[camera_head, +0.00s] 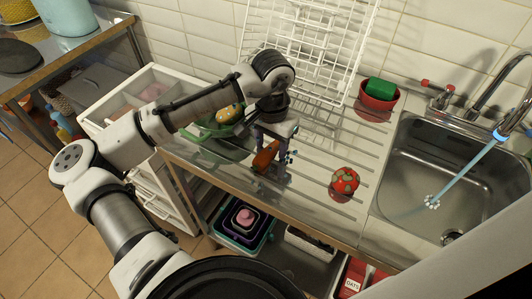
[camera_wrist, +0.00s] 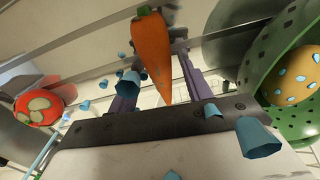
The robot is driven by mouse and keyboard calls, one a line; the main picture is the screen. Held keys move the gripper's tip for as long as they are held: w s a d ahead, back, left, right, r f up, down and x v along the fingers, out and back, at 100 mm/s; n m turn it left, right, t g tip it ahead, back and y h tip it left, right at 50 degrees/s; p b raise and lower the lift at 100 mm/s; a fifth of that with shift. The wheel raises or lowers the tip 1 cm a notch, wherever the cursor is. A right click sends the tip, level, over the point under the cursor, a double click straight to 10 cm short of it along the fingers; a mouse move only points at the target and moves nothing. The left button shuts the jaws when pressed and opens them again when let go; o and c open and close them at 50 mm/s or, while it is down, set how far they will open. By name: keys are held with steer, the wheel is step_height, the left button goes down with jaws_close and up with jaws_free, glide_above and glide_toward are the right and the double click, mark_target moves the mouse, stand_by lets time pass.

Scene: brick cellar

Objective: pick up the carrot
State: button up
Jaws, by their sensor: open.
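The orange carrot (camera_head: 265,156) lies on the ribbed metal drainboard, between the green colander and the red-and-green round item. My gripper (camera_head: 274,160) is over the drainboard at the carrot, pointing down, and partly covers it in the head view. In the wrist view the carrot (camera_wrist: 151,45) shows lengthwise, its tapered tip toward the gripper's palm and its green top at the upper edge. My gripper's purple fingers (camera_wrist: 158,72) are apart, one on each side of the carrot in the picture. I cannot tell whether either finger touches it.
A green colander (camera_head: 208,147) holding a yellowish spotted item (camera_head: 229,113) stands close left. A red-and-green round item (camera_head: 344,182) lies right. Behind are a white wire rack (camera_head: 305,45) and a red pot with a green block (camera_head: 379,88). The sink (camera_head: 440,185) is far right.

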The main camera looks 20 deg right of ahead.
mark_target(271, 148)
steer(key=shift+c, duration=0.2)
steer(key=c, duration=1)
steer(key=shift+r, duration=0.2)
steer(key=shift+c, duration=0.2)
step_height(271, 148, up, 20)
steer(key=b, duration=0.1)
steer(key=shift+f, duration=0.15)
